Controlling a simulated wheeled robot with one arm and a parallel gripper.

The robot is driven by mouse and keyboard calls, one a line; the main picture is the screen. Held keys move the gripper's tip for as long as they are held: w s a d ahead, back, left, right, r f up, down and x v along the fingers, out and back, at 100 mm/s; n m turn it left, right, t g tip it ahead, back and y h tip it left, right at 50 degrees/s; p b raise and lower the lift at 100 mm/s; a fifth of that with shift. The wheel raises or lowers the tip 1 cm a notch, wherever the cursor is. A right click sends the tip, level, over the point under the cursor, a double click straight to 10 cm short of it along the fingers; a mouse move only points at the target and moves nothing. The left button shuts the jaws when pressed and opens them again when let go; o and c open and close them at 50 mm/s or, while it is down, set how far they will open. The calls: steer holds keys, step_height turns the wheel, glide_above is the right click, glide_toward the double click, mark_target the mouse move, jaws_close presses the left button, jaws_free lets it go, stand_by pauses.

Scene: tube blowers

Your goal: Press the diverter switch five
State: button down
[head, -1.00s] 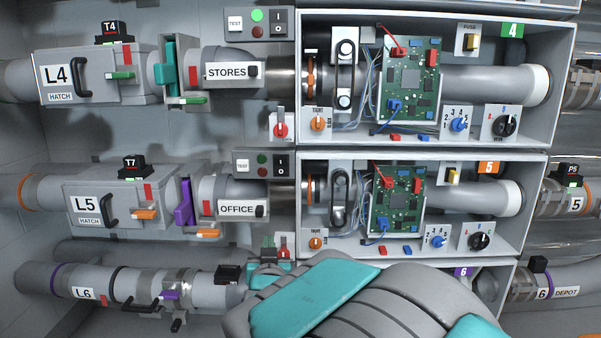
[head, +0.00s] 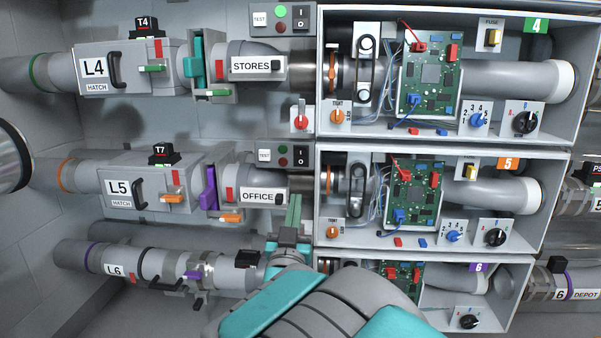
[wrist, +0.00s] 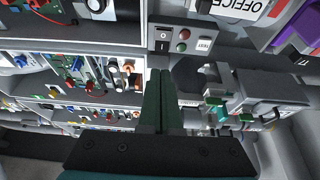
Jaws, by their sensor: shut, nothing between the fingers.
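Row five has the orange 5 tag (head: 508,164) and the OFFICE pipe label (head: 258,197). Its small grey panel (head: 274,166) carries a TEST plate, a green and a red light and a black I/O rocker (head: 300,156). The panel and rocker (wrist: 163,40) also show upside down in the wrist view. No diverter label is readable. A black rotary knob (head: 495,237) sits in box five. My gripper (head: 296,198) is shut and empty, fingers upward, below the panel. In the wrist view its fingertips (wrist: 160,71) appear just short of the panel; contact is not visible.
Box five (head: 330,243) has its wall just right of my gripper. The purple lever (head: 208,187) and L5 hatch (head: 135,187) are to the left. A red switch (head: 301,122) sits above the panel. The L6 pipe (head: 165,268) runs low at left.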

steer(key=w+r+p, duration=0.1)
steer(key=p, duration=0.4)
glide_toward(303, 153)
steer(key=x, duration=0.6)
steer(key=shift+w+r, duration=0.25)
steer(key=shift+w, duration=0.1)
